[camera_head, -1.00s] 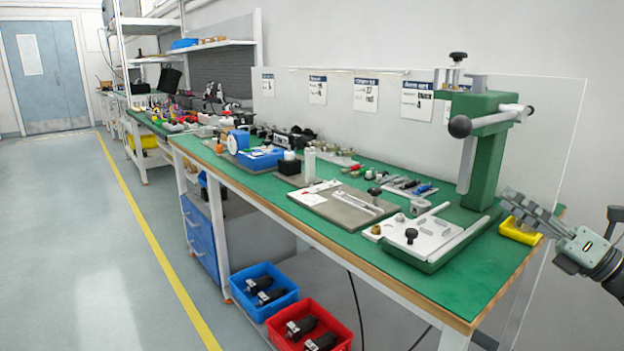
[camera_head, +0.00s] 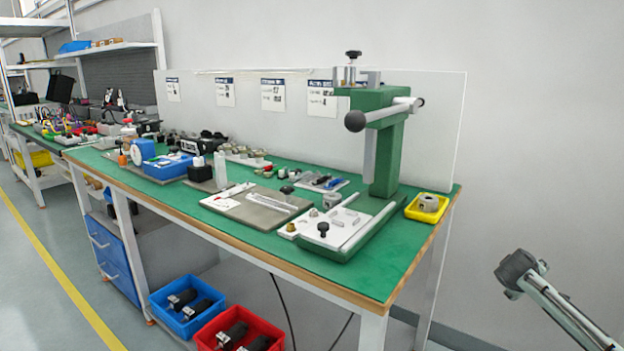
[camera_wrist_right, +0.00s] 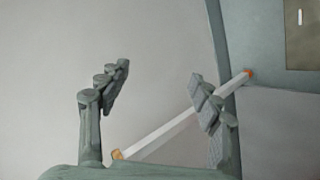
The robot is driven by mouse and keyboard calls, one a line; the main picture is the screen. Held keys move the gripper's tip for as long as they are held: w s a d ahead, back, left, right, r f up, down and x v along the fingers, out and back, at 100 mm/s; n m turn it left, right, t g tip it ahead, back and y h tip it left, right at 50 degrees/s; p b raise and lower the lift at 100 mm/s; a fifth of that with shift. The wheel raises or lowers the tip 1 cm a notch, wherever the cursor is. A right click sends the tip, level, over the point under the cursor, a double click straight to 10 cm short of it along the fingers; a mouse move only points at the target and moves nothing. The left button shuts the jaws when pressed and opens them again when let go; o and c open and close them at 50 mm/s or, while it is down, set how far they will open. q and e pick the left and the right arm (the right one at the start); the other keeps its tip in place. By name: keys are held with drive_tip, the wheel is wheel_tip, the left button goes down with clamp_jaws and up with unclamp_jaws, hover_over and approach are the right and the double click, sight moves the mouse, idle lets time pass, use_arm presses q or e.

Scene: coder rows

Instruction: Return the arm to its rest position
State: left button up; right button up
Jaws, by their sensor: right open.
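My right gripper (camera_wrist_right: 160,95) shows in the right wrist view with its two grey fingers spread wide apart. Nothing is between the fingertips. In the head view, a part of my right arm (camera_head: 522,272) comes in at the lower right, off the right end of the bench and clear of it. The right fingers cannot be made out there. My left arm and gripper are not in view.
The green-topped bench (camera_head: 400,262) carries a green press (camera_head: 388,150). A yellow tray (camera_head: 427,208) with a grey round part stands at its right end. Blue (camera_head: 187,325) and red (camera_head: 240,345) bins are below. Bare wall fills the right.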

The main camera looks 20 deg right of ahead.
drive_tip(key=s+a+f+n+y, duration=0.15)
drive_tip(key=s+a+f, duration=0.25)
drive_tip(key=a+f, duration=0.45)
drive_tip(key=s+a+f+y, duration=0.3)
drive_tip(key=s+a+f, duration=0.25)
drive_tip(key=a, duration=0.55)
drive_tip(key=s+a+f+y, duration=0.2)
drive_tip(key=s+a+f, duration=0.2)
drive_tip(key=a+f, duration=0.4)
drive_tip(key=s+a+y, duration=0.1)
drive_tip(key=s+a, duration=0.3)
drive_tip(key=a, duration=0.2)
drive_tip(key=s+a+g+y, duration=0.1)
drive_tip(key=s+a, duration=0.4)
drive_tip(key=a, duration=0.2)
drive_tip(key=shift+a+f, duration=0.25)
drive_tip(key=shift+f, duration=0.15)
drive_tip(key=shift+m, duration=0.25)
